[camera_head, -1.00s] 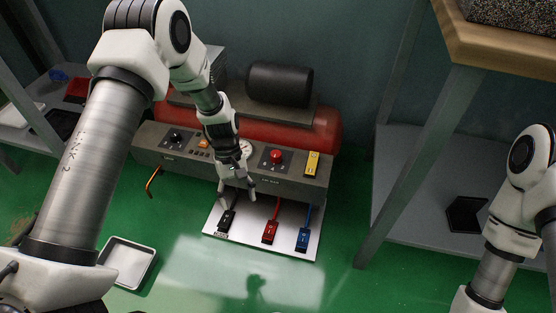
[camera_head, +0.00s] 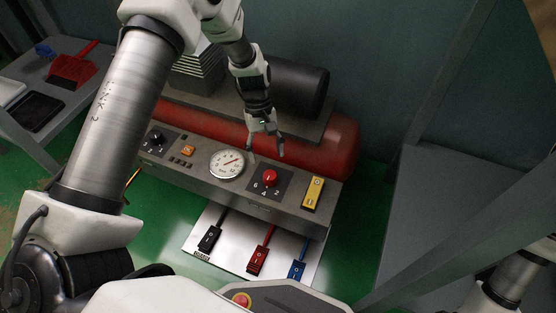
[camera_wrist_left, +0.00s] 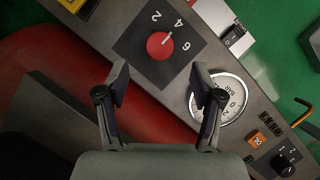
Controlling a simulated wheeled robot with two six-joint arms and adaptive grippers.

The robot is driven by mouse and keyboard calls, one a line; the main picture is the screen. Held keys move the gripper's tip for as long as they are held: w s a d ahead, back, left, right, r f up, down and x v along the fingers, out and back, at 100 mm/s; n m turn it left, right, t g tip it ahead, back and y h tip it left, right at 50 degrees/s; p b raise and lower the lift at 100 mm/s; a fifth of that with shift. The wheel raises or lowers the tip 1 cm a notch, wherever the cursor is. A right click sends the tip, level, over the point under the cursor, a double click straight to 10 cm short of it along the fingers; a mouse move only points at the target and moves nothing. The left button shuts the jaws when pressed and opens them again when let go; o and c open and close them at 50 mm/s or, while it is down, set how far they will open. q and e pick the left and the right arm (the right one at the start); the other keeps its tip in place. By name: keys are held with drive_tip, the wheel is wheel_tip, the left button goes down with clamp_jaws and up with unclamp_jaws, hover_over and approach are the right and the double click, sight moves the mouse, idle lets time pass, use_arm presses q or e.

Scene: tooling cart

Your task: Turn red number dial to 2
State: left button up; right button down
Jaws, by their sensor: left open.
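The red number dial (camera_head: 270,177) is a round knob on a dark square plate on the grey console front, with white numbers 6, 4 and 2 around it. In the left wrist view the dial (camera_wrist_left: 159,45) has a small white mark, which appears to point towards the 4. My left gripper (camera_head: 266,150) is open and empty, just behind and above the dial in the head view. In the left wrist view the fingers (camera_wrist_left: 160,85) are apart, with the dial ahead between their lines; no contact shows. My right gripper is out of view.
A white gauge (camera_head: 227,164) is left of the dial and a yellow switch (camera_head: 313,193) right of it. A black dial (camera_head: 156,138) and orange switch (camera_head: 188,151) are further left. A red tank (camera_head: 340,145) lies behind.

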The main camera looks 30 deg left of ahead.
sight(270, 174)
use_arm(q)
drive_tip(key=shift+f, duration=0.3)
drive_tip(key=b+x, duration=0.4)
drive_tip(key=x, duration=0.3)
drive_tip(key=shift+f, duration=0.1)
drive_tip(key=shift+s, duration=0.1)
drive_tip(key=c, duration=1.1)
